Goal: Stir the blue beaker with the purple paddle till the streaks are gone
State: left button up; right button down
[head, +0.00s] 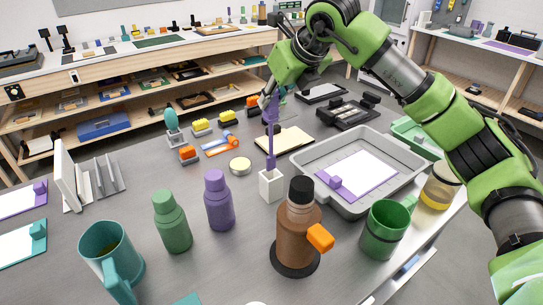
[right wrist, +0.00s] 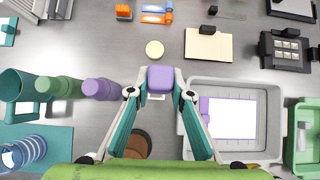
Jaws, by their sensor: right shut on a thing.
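The blue beaker (head: 112,258) stands upright at the front left of the bench, handle toward me. Dark liquid shows inside; I cannot make out streaks. It also shows at the left edge of the right wrist view (right wrist: 12,92). The purple paddle (head: 271,150) is upright, its lower end at the white holder (head: 271,186), apparently inside its opening. My right gripper (head: 268,101) is shut on the paddle's upper part. In the right wrist view, the purple paddle top (right wrist: 161,79) sits between the fingertips (right wrist: 158,93). My left gripper is not in view.
Purple bottle (head: 219,203) and green bottle (head: 172,225) stand between holder and beaker. A brown bottle (head: 296,240), green beaker (head: 384,232) and grey tray (head: 378,203) are right of them. A blue coiled thing (right wrist: 22,152) lies near the beaker.

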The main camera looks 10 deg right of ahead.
jog(key=shift+r+p, duration=0.8)
jog(key=shift+r, duration=0.8)
